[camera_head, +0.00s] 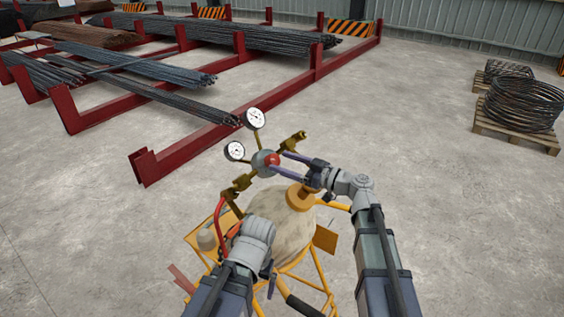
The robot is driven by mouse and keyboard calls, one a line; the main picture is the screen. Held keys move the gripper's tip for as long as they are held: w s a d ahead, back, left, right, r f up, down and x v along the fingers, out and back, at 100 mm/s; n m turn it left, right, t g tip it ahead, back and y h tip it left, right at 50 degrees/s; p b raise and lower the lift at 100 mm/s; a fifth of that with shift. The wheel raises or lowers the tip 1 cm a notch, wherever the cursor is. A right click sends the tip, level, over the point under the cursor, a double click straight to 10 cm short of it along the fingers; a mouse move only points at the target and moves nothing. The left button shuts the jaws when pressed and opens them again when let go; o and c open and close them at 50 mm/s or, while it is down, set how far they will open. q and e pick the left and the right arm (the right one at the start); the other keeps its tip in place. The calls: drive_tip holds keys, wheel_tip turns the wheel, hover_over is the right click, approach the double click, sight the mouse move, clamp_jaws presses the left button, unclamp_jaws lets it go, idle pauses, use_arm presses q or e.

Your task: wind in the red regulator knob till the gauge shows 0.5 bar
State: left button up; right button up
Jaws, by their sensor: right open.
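My right gripper (276,161) is open, with one purple finger above and one below the knob's right side. I cannot tell whether the fingers touch it. My left arm's wrist is low at the left, below the regulator; its fingers cannot be made out.
The regulator sits above a pale round cylinder top (285,225) in a yellow frame (326,240). A red hose (222,212) hangs at its left. Red racks with rebar (230,35) stand behind, wire coils (522,100) on a pallet at right. The concrete floor between is clear.

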drive_tip(key=shift+w+a, duration=0.3)
drive_tip(key=shift+a, duration=0.2)
